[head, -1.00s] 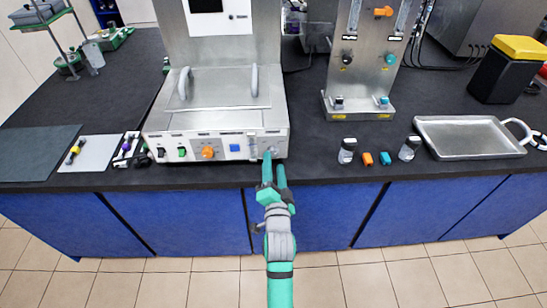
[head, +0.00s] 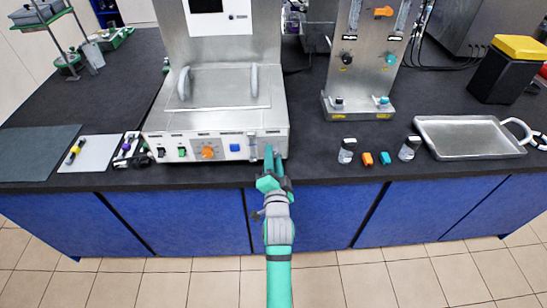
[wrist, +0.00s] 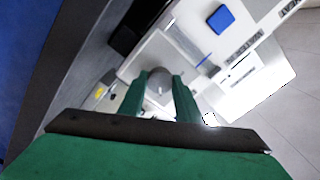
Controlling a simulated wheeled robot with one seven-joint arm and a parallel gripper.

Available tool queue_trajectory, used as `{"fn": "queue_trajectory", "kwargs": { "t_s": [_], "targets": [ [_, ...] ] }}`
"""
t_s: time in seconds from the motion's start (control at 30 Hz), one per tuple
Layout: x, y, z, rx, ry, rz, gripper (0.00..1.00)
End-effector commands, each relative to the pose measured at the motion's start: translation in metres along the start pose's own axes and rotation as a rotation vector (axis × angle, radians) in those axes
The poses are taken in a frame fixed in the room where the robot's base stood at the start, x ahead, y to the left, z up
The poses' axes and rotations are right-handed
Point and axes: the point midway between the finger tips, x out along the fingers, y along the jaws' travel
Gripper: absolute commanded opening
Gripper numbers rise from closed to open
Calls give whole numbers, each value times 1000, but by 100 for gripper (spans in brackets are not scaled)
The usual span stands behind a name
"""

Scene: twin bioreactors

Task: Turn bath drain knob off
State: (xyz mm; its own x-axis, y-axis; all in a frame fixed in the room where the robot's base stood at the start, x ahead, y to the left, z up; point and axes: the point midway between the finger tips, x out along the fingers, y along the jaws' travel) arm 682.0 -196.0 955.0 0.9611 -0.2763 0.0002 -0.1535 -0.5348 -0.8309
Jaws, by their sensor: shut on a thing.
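The bath (head: 215,120) is a steel box with a lidded top and a row of controls on its front panel. A grey, rounded knob (wrist: 158,82), apparently the drain knob, sits between my gripper's two green fingers in the wrist view. My gripper (head: 273,150) reaches the right end of the panel in the head view and hides the knob there. In the wrist view my gripper (wrist: 159,92) is shut on this knob, with a finger on each side. The printed label by the knob is not readable.
An orange knob (head: 208,153), a green switch (head: 182,152) and a blue button (head: 235,147) are further left on the panel. A bluish upright part (head: 252,145) is close beside my fingers. Bottles and a steel tray (head: 468,137) stand to the right.

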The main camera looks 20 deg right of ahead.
Motion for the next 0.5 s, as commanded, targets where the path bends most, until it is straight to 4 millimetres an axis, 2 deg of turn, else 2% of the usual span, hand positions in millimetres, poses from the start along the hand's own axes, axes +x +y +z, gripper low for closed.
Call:
{"fn": "queue_trajectory", "kwargs": {
  "t_s": [0.27, 0.5],
  "targets": [
    [0, 0, 0, -53, 0, 0, 8],
    [0, 1, 0, -208, 0, 1, 8]
  ]
}}
